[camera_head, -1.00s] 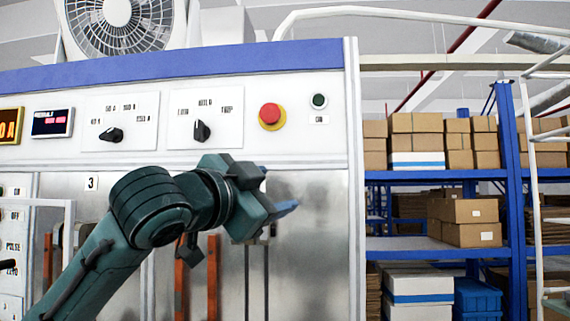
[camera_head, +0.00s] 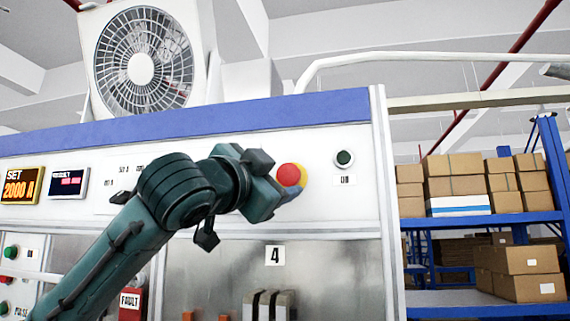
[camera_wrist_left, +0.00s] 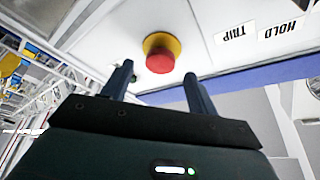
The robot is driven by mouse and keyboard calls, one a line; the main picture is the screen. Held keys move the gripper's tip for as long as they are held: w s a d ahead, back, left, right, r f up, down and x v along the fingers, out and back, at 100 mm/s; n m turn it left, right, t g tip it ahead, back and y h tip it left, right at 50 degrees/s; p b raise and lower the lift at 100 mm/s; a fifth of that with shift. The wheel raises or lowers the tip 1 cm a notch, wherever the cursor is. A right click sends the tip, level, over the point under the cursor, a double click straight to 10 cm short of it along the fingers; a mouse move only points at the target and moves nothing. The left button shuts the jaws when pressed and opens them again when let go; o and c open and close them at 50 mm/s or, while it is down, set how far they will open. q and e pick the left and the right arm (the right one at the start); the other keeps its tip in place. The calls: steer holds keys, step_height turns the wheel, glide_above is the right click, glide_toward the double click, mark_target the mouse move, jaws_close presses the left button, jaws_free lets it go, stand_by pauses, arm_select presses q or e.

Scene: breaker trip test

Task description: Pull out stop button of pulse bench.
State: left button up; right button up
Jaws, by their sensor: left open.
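The stop button is a red mushroom head (camera_head: 289,175) on a yellow collar, on the white upper panel of the pulse bench (camera_head: 340,205). In the left wrist view the red button (camera_wrist_left: 160,60) shows beyond the fingertips, roughly between their lines. My left gripper (camera_head: 284,191) is just in front of the button in the head view and hides the collar's lower left part. In the left wrist view the gripper (camera_wrist_left: 157,78) has its two dark fingers apart, with nothing between them. I cannot tell whether a finger touches the button. My right gripper is not in view.
A dark green round button (camera_head: 344,158) sits right of the stop button. My left arm covers the panel's rotary switches. A fan (camera_head: 140,65) stands on top of the bench. Blue shelves with cardboard boxes (camera_head: 455,187) stand to the right.

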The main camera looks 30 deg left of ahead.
mark_target(287, 175)
arm_select(q)
steer(key=shift+p+x, duration=0.45)
steer(key=shift+x, duration=1.35)
steer(key=shift+c, duration=0.6)
jaws_close()
steer(key=shift+s+d+f+b, duration=0.1)
steer(key=shift+s+b, duration=0.1)
steer(key=shift+s, duration=0.2)
steer(key=shift+s+d+b, duration=0.1)
steer(key=shift+s+b, duration=0.05)
steer(key=shift+s, duration=0.25)
steer(key=shift+c, duration=1.3)
jaws_free()
steer(key=shift+o, duration=1.4)
steer(key=shift+s, duration=0.2)
steer(key=shift+o, duration=0.5)
steer(key=shift+w, duration=0.1)
